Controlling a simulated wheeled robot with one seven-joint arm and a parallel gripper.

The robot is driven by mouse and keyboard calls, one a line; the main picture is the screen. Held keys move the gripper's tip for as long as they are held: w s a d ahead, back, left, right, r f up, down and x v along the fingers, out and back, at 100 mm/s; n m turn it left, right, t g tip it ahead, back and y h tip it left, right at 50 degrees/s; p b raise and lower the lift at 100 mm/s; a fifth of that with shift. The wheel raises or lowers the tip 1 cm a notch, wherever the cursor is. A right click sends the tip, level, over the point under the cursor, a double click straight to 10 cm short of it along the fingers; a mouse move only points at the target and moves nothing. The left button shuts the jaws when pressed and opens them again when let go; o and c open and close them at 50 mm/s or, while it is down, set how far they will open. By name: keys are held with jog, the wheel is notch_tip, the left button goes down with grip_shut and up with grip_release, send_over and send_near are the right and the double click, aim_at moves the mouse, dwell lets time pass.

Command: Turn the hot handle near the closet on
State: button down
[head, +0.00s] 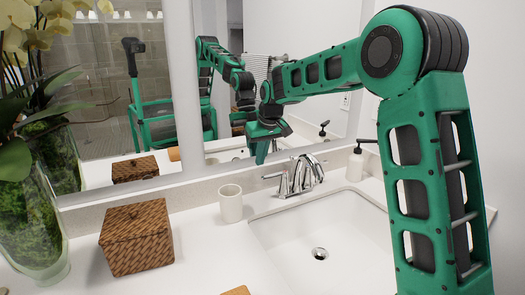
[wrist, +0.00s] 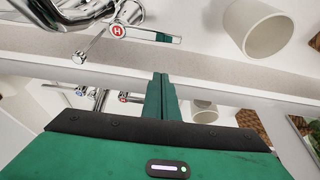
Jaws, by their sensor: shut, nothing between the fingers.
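The chrome faucet (head: 303,175) stands behind the sink. Its left lever handle (head: 275,176) points left towards the cup. In the wrist view this handle (wrist: 150,36) has a red disc marked H at its base, and its lever points right. My gripper (head: 262,150) is above and behind the handle, near the mirror. In the wrist view its green fingers (wrist: 160,92) are together, empty and apart from the handle. No closet can be made out.
A white cup (head: 230,203) stands left of the handle, and a woven box (head: 136,238) farther left. A soap dispenser (head: 357,162) stands right of the faucet. The mirror (head: 290,60) is close behind. The sink basin (head: 320,235) is empty.

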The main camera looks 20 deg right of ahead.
jog(key=shift+x, duration=0.8)
jog(key=shift+s+d+f, duration=0.1)
jog(key=shift+s+d, duration=0.05)
jog(key=shift+s, duration=0.5)
jog(key=shift+s+d+f, duration=0.15)
jog(key=shift+s, duration=0.5)
jog(key=shift+s+d+f, duration=0.1)
jog(key=shift+s+d, duration=0.05)
jog(key=shift+s, duration=0.5)
